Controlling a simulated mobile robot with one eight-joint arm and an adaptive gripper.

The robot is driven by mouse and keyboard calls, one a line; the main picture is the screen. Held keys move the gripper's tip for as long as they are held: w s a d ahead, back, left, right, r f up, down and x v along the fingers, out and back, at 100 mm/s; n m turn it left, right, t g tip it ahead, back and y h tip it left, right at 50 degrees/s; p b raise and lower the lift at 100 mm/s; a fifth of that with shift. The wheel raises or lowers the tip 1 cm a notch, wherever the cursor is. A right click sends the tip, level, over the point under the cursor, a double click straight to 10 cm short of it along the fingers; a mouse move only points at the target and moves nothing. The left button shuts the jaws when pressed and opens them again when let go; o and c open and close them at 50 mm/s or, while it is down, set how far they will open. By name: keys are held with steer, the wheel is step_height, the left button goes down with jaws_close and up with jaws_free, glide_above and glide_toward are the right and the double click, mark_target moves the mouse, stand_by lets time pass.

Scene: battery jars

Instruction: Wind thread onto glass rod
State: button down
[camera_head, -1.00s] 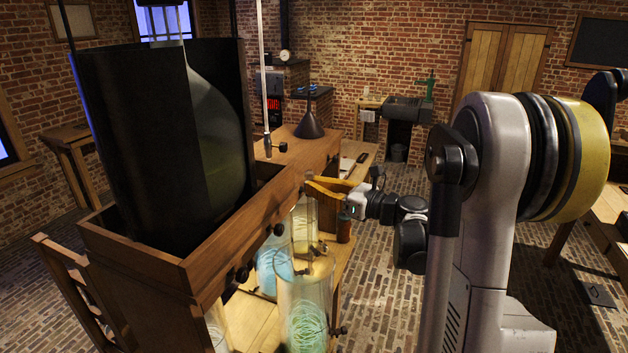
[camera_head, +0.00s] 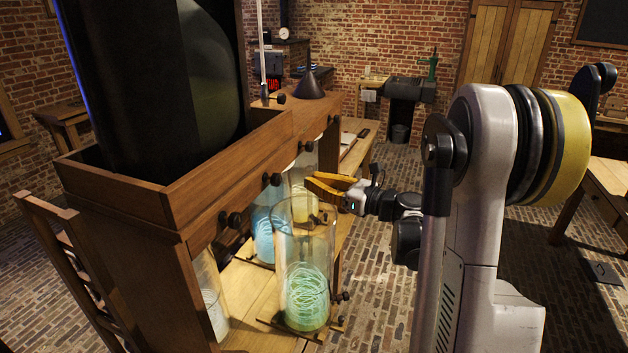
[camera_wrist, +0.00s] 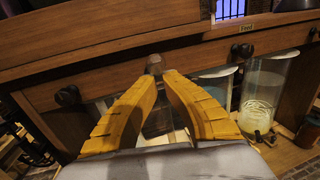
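My gripper (camera_head: 313,182) has two yellow fingers. In the wrist view (camera_wrist: 159,77) they lean toward each other with a gap between the tips, and I see nothing held. It is beside the front of the wooden cabinet, above and behind the nearest glass jar (camera_head: 304,240). That jar stands upright and has pale green, thread-like coils inside. A thin pale upright rod (camera_head: 262,45) stands on the cabinet top; I cannot tell whether it is the glass rod. I cannot make out a separate thread.
The wooden cabinet (camera_head: 180,200) has dark knobs along its front and a big dark vessel (camera_head: 150,75) on top. A jar with blue coils (camera_head: 265,232) stands behind the nearest one. A chair (camera_head: 70,270) is at left.

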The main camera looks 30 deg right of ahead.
steer(key=b, duration=0.6)
glide_above(310, 223)
steer(key=d, duration=0.1)
step_height(310, 223, down, 8)
steer(key=shift+s+r, duration=0.25)
